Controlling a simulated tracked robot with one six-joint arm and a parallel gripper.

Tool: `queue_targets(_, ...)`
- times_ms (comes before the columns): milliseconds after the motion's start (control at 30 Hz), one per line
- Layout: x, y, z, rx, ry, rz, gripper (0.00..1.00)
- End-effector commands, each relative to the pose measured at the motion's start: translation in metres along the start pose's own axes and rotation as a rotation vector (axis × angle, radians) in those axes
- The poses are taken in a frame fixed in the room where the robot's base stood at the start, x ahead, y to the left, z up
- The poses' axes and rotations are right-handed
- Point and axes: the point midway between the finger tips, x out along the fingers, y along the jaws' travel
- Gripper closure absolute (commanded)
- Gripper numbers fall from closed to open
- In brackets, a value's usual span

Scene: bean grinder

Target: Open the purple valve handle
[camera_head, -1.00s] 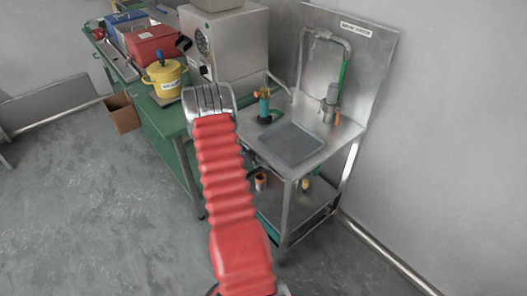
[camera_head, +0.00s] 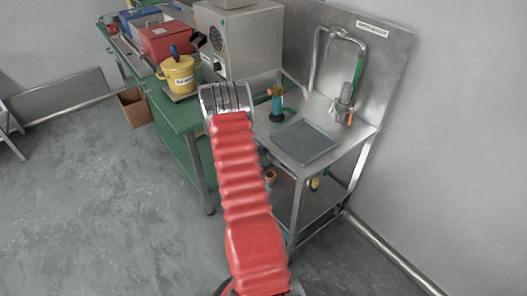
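I cannot make out a purple valve handle in this view. A steel sink stand (camera_head: 385,70) with a grey basin (camera_head: 304,142) is at the right. On it are a teal bottle-like fitting with an orange top (camera_head: 277,103) and a grey tap-like fitting (camera_head: 344,103) beside a green hose (camera_head: 358,72). My red-sleeved arm reaches up the middle, and my gripper (camera_head: 226,97) is at its silver far end, seen from behind. It overlaps the green table's right end and the sink stand's left edge in the picture. Its fingertips are hidden, so its opening does not show.
The green table (camera_head: 184,112) at left holds a yellow pot (camera_head: 178,76), a red box (camera_head: 167,41) and a large steel machine (camera_head: 255,42). A brown box (camera_head: 134,107) hangs at its side. A pipe (camera_head: 392,258) runs along the right wall.

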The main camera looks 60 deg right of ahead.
Motion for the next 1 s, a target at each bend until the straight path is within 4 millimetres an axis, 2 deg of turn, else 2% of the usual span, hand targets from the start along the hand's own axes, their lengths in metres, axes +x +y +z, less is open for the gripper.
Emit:
queue_targets(200, 0.0006, 0.0015, 0.0013, 0.004, -0.003, 0.003, 0.7)
queue_targets(833, -0.0007, 0.0002, -0.0026, 0.004, 0.004, 0.001, 0.7)
queue_targets(1000, -0.0063, -0.0002, -0.0029, 0.003, 0.004, 0.0, 0.7)
